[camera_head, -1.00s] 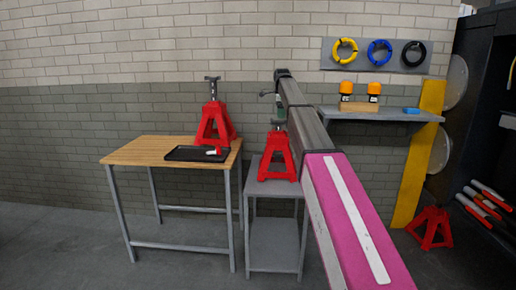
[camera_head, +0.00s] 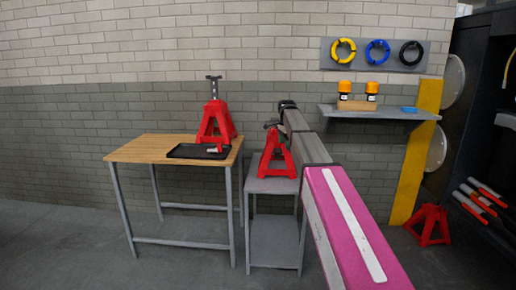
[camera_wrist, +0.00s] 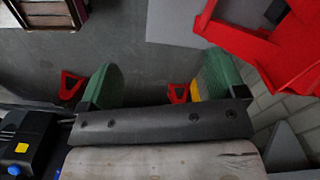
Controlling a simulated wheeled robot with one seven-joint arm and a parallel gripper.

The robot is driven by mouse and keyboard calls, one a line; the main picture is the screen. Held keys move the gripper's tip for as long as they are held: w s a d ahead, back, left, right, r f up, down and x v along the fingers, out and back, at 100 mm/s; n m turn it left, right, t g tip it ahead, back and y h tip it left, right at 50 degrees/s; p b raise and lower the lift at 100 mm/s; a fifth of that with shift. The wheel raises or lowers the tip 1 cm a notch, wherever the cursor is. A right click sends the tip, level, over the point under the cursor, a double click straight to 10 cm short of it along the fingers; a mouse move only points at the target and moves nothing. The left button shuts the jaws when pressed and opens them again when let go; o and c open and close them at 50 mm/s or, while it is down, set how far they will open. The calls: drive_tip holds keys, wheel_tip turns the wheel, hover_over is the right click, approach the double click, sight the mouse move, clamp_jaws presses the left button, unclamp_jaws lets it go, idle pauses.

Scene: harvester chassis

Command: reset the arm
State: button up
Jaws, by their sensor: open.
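My gripper (camera_wrist: 157,80) shows in the wrist view with its two green fingers wide apart and nothing between them. In the head view my arm reaches forward toward the small grey stand, and its fingers cannot be made out there. A red jack stand (camera_head: 277,160) stands upright on the grey stand (camera_head: 273,186), just left of my arm. In the wrist view a large red jack stand part (camera_wrist: 245,45) fills the upper right, close to the right finger but not between the fingers.
A wooden table (camera_head: 135,150) at left holds a black tray (camera_head: 185,151) and another red jack stand (camera_head: 215,125). A wall shelf (camera_head: 375,113) with orange-capped bottles (camera_head: 345,88) is at right. A red jack stand (camera_head: 429,224) stands on the floor. Left floor is clear.

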drive_tip(key=s+d+f+n, duration=0.3)
drive_tip(key=s+f+n, duration=0.5)
drive_tip(key=s+f, duration=1.25)
drive_tip(key=s+d+f+n, duration=0.1)
drive_tip(key=s+f+n, duration=0.2)
drive_tip(key=s+f, duration=0.3)
drive_tip(key=s+d+f+n, duration=0.1)
drive_tip(key=s+f+n, duration=0.3)
drive_tip(key=s, duration=0.8)
wheel_tip(320, 180, down, 3)
drive_tip(key=shift+d+r, duration=0.1)
drive_tip(key=shift+d, duration=0.15)
